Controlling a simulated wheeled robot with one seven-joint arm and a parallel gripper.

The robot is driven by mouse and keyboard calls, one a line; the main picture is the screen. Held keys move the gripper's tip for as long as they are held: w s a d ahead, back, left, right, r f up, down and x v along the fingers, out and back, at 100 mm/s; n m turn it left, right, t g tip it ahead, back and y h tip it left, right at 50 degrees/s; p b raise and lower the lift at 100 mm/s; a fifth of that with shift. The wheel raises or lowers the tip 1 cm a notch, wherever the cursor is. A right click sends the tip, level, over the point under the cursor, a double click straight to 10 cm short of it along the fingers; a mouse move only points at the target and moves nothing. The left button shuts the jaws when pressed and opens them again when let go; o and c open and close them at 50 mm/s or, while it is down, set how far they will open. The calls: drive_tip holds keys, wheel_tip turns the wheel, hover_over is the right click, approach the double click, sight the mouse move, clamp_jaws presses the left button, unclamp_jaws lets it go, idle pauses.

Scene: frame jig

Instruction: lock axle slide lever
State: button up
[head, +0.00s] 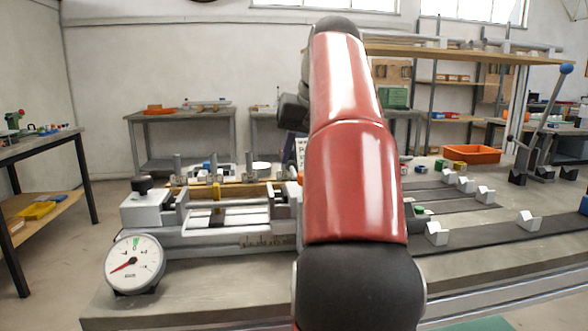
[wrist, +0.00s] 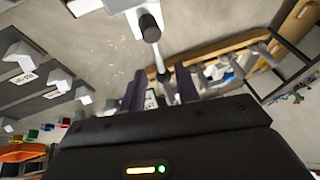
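The axle slide fixture (head: 225,215) stands at the left of the bench in the head view, with a grey block topped by a black knob (head: 142,184) at its left end. In the wrist view, a metal lever with a dark cylindrical end (wrist: 150,28) reaches toward the gap between my fingers. My gripper (wrist: 160,86) has two purple fingers set apart, with the rod's lower end showing between them. I cannot tell whether they touch it. In the head view my red arm hides the fixture's right end and most of my gripper.
A dial gauge (head: 134,264) stands at the bench's front left. A tall lever with a blue ball (head: 567,69) rises at the far right. White angled blocks (head: 437,233) line dark strips on the right. An orange bin (head: 472,154) sits behind them.

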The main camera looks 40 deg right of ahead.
drive_tip(key=shift+x, duration=1.2)
clamp_jaws()
